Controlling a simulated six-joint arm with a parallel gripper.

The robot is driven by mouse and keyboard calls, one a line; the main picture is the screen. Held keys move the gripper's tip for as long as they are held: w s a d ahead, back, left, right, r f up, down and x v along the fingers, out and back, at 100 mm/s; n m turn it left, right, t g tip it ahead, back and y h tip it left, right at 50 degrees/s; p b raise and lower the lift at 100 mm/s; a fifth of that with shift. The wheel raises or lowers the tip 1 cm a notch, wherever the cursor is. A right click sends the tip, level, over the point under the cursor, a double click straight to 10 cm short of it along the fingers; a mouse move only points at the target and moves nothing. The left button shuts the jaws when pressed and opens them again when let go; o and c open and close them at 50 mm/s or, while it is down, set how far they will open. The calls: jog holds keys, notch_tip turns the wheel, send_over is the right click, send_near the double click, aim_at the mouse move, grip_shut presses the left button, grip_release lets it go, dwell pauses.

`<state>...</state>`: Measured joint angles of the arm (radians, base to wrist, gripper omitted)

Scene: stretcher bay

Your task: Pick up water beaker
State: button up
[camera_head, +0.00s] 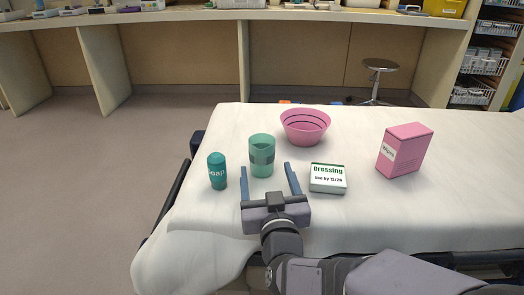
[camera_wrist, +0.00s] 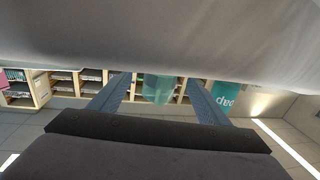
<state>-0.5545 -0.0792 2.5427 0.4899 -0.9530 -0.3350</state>
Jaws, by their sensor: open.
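The water beaker (camera_head: 262,156) is a green translucent cup with a darker band, upright on the white-sheeted stretcher (camera_head: 340,222). My gripper (camera_head: 268,178) is open, with its two blue fingers pointing toward the beaker from the near side. In the head view the beaker appears just beyond the fingertips, toward the left finger. In the wrist view, the beaker (camera_wrist: 158,88) shows between the two open fingers (camera_wrist: 162,92), and the picture is upside down. Nothing is held. I cannot tell the exact gap between the fingers and the beaker.
A teal soap bottle (camera_head: 217,171) stands left of the beaker. A pink bowl (camera_head: 305,127) sits behind right. A white-and-green dressing box (camera_head: 328,178) lies right of my gripper. A pink box (camera_head: 404,150) stands farther right. The sheet's far right is clear.

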aim_at(264, 164)
jog(key=shift+w+a+r+p, duration=0.1)
jog(key=shift+w+r+p, duration=0.25)
jog(key=shift+p, duration=1.7)
jog(key=shift+w+a+p, duration=0.15)
jog(key=shift+w+p, duration=0.55)
jog(key=shift+p, duration=0.05)
jog(key=shift+w+f, duration=0.2)
jog(key=shift+w, duration=0.15)
jog(key=shift+w+a+b, duration=0.2)
jog(key=shift+w+b, duration=0.1)
jog(key=shift+w, duration=0.45)
jog(key=c, duration=1.2)
